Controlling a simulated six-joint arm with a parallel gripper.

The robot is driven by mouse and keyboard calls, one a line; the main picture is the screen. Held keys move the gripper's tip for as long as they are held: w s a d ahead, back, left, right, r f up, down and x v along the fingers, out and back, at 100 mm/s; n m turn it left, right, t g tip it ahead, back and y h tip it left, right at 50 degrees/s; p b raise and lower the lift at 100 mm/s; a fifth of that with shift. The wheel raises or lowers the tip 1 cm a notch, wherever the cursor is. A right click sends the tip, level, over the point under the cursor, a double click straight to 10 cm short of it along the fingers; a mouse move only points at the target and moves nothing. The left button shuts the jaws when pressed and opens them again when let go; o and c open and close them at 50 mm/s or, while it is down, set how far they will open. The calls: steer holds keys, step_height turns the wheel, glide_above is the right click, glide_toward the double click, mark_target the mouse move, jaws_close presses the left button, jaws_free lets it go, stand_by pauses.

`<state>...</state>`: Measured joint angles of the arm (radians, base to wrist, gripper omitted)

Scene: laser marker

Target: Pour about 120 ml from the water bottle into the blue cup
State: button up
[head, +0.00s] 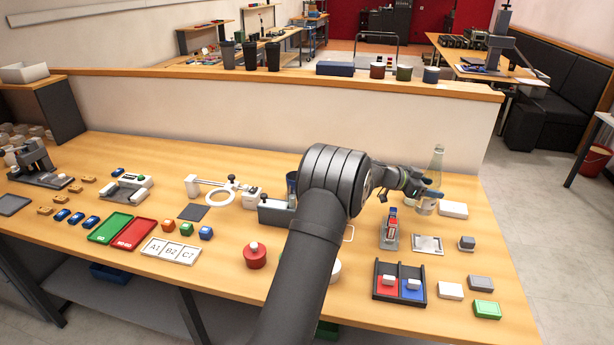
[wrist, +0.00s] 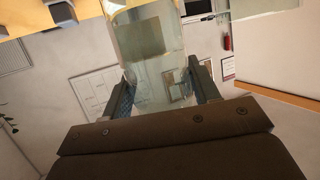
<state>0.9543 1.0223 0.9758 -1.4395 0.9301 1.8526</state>
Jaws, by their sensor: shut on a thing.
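The water bottle (head: 438,160) is clear, with a narrow neck pointing up and a slight tilt. It is at the right side of the bench in the head view. My gripper (head: 428,193) is shut on its body; whether its base is clear of the bench is hard to tell. In the wrist view the see-through bottle (wrist: 146,45) sits between the two fingers of my gripper (wrist: 163,90).
A white box (head: 453,210) is close to the bottle. A small red-and-grey device (head: 390,230) and a white plate (head: 428,244) lie in front. A black divided tray (head: 399,283) is nearer the front edge. A red round container (head: 255,255) stands left of my arm.

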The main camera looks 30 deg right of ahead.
mark_target(434, 154)
step_height(434, 154, up, 10)
steer(key=shift+r, duration=0.25)
steer(key=shift+w+a+r, duration=0.1)
steer(key=shift+r, duration=0.2)
steer(key=w+a+n+t, duration=0.5)
steer(key=w+a, duration=0.6)
steer(key=a, duration=0.2)
steer(key=w+a+n+t, duration=0.4)
steer(key=w+a+t, duration=0.2)
steer(key=w+a, duration=0.55)
steer(key=f, duration=0.1)
steer(key=a+f, duration=0.1)
steer(key=f, duration=0.1)
steer(key=s+f, duration=0.1)
steer(key=f, duration=0.1)
steer(key=shift+a+f, duration=0.1)
steer(key=shift+a, duration=0.2)
steer(key=shift+s+n+g, duration=0.15)
steer(key=shift+n+g, duration=0.15)
